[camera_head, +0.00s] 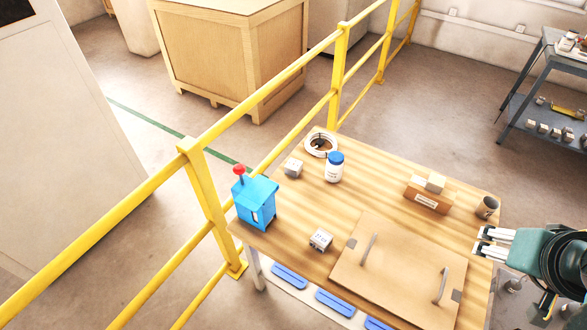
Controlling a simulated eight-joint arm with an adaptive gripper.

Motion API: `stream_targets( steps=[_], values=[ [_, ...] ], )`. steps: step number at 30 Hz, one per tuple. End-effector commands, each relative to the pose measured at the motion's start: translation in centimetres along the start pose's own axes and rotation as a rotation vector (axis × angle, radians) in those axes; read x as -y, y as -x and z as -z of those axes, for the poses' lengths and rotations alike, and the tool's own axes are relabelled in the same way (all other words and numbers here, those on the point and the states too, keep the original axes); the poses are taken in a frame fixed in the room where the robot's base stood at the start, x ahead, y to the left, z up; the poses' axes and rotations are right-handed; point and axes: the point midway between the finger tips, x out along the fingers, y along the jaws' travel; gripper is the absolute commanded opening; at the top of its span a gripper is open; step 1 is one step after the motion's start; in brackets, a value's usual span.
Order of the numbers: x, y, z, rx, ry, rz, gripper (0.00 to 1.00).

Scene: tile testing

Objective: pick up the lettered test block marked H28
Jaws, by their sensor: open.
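Three small pale grey blocks are on the wooden table (385,172). One block with dark marks (320,240) lies near the table's front left, left of a flat cardboard sheet. A second block (293,168) sits at the back left by a white ring. A third block (435,183) rests on top of a small brown labelled box. The lettering is too small to read, so I cannot tell which is H28. My gripper (481,241) is at the right, open and empty, near the table's right edge, away from all three blocks.
A cardboard sheet (400,285) with two handles covers the front right of the table. A blue box with a red knob (256,203), a white jar (334,170), a white ring (321,143), the brown box (425,201) and a cup (487,207) stand around. A yellow railing (205,195) runs along the left.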

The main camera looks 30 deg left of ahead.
Motion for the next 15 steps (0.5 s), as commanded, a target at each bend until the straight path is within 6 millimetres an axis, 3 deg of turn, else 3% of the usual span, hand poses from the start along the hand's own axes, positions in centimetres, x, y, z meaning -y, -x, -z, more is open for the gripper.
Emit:
stream_targets(
  steps=[15],
  values=[
    [4.7,-1.7,7.4,0.075,0.196,0.060,0.54]
  ],
)
